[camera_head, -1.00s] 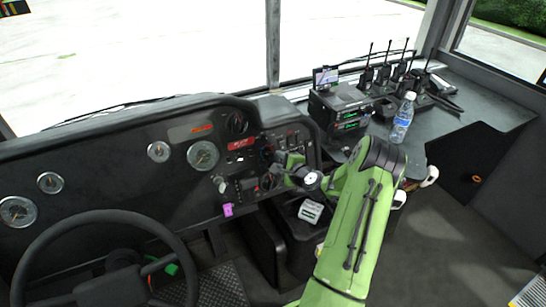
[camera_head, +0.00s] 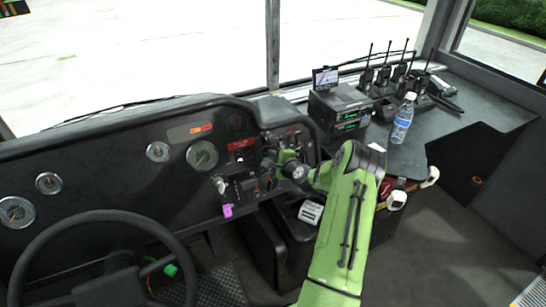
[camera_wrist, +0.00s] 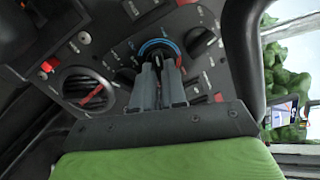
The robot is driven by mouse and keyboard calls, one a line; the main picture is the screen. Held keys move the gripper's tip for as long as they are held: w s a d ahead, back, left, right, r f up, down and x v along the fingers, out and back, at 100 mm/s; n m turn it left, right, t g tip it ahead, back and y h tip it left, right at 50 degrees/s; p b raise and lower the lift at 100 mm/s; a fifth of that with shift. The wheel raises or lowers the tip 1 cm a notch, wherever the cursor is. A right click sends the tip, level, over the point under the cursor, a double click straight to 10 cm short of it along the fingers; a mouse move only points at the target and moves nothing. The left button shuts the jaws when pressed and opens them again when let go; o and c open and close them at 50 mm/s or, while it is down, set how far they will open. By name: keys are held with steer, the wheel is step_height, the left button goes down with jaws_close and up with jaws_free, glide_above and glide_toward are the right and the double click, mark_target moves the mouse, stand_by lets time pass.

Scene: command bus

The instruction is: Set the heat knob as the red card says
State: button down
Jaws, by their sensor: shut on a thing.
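The heat knob (camera_wrist: 160,51) is a dark dial with a blue arc, turning red at one end, around it on the dash panel. My gripper (camera_wrist: 158,66) is shut on this knob in the wrist view, a finger on each side. The fingers hide much of the knob, so its exact setting is hard to read. In the head view my gripper (camera_head: 273,158) reaches the right part of the dash and covers the knob. The red card (camera_head: 241,144) is on the dash just left of the gripper; its writing is too small to read.
A radio box (camera_head: 340,108), a water bottle (camera_head: 403,118) and several handheld radios stand to the right. The steering wheel (camera_head: 110,222) is at lower left.

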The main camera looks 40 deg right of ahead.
steer(key=shift+m, duration=0.3)
steer(key=m+p, duration=0.3)
steer(key=m, duration=0.1)
steer(key=m+p, duration=0.4)
steer(key=m, duration=0.2)
steer(key=shift+a+h, duration=0.15)
steer(key=shift+h, duration=0.15)
steer(key=m+p, duration=0.3)
steer(key=m, duration=0.2)
steer(key=shift+a+m+p, duration=0.1)
steer(key=shift+m+p, duration=0.25)
steer(key=shift+m, duration=0.05)
steer(key=shift+a+f+m+h+p, duration=0.1)
steer(key=shift+m+h+p, duration=0.1)
steer(key=shift+m+p, duration=0.85)
steer(key=shift+f+m+h+p, duration=0.15)
steer(key=shift+m+p, duration=0.35)
steer(key=shift+m, duration=1.05)
steer(key=c, duration=1.2)
jaws_free()
steer(key=shift+r, duration=0.15)
